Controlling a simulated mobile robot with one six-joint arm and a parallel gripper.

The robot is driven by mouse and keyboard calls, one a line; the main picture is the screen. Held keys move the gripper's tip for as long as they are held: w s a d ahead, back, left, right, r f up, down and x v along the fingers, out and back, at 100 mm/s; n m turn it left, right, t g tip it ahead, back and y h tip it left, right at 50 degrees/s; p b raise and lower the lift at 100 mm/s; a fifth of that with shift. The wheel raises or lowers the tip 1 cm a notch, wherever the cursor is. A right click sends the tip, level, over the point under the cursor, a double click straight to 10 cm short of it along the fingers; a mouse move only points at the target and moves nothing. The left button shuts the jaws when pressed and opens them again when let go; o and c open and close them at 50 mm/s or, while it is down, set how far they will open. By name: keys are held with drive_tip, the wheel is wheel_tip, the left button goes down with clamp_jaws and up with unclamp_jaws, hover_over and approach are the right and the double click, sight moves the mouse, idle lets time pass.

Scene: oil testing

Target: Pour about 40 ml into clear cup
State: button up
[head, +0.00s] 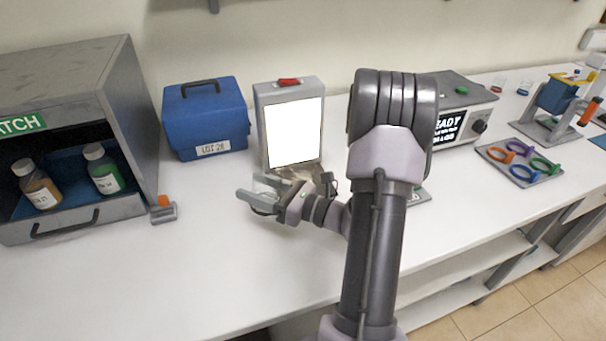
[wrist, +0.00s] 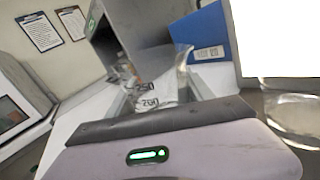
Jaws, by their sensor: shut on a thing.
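My gripper (head: 260,196) is shut on a clear beaker (wrist: 162,88) in front of the lit white panel. The beaker has dark printed marks, among them 250, and shows beyond the gripper's body in the wrist view. In the head view the gripper's fingers mostly hide it. I cannot tell how much liquid it holds. A clear round vessel (wrist: 296,114), perhaps the clear cup, shows partly at the right edge of the wrist view, apart from the beaker and below the bright panel. In the head view, the area at the panel's foot is partly hidden by my gripper.
The lit panel (head: 293,132) stands behind my gripper. A blue case (head: 206,122) is left of it. An open grey cabinet (head: 127,118) holds two bottles, orange (head: 40,190) and green (head: 104,174). A tray with coloured rings (head: 518,163) lies right. The front left counter is clear.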

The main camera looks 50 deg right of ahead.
drive_tip(key=shift+a+f+n+g, duration=0.3)
drive_tip(key=shift+a+f+n, duration=0.15)
drive_tip(key=shift+n, duration=0.65)
idle(1.7)
